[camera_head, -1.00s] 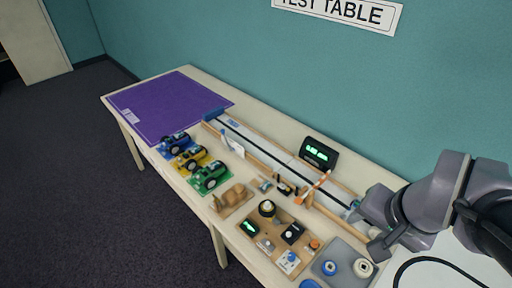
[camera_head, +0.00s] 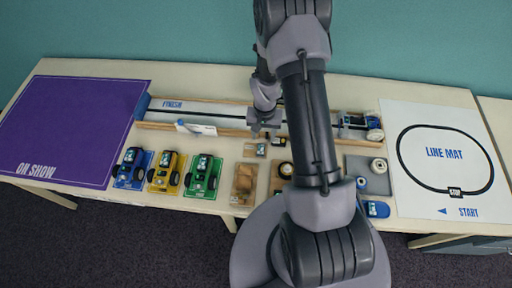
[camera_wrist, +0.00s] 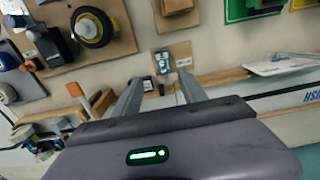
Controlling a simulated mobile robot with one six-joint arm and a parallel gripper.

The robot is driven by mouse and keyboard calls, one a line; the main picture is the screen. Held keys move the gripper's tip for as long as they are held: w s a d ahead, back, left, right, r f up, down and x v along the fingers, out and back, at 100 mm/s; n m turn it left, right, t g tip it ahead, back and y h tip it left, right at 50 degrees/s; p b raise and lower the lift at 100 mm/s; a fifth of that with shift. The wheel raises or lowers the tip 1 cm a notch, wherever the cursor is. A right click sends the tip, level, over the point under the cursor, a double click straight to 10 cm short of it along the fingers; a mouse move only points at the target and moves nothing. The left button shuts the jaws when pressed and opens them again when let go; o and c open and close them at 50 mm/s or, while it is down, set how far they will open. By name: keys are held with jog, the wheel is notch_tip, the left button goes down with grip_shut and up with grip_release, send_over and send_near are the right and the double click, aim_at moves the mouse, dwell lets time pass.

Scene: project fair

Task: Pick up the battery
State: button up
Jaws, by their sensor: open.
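A small dark block with a pale teal label (camera_wrist: 163,61) stands on a small brown card base (camera_wrist: 180,50) in the wrist view. It looks like the battery, but it is too small to be sure. In the head view it shows faintly (camera_head: 260,149), on the near side of the long track. My gripper (camera_wrist: 160,86) is open and empty, its fingers pointing toward the card base, which lies past the fingertips. In the head view my gripper (camera_head: 264,130) hangs over the track's near edge, just behind the block. My arm hides part of the table.
A parts board with a yellow-rimmed wheel (camera_wrist: 92,27) and a black upright item (camera_wrist: 57,46) stand close by. Blue, yellow and green cars (camera_head: 203,175) sit to the left. A wheeled vehicle (camera_head: 355,122) is on the track's right end. The line mat (camera_head: 445,155) has free room.

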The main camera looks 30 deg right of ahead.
aim_at(261, 149)
jog(key=f, duration=0.3)
jog(key=f+b, duration=0.1)
jog(key=f, duration=0.3)
jog(key=f+b, duration=0.1)
jog(key=f, duration=0.2)
jog(key=shift+w+a+f, duration=0.15)
jog(key=shift+w+a, duration=0.05)
jog(key=shift+w, duration=0.2)
grip_shut()
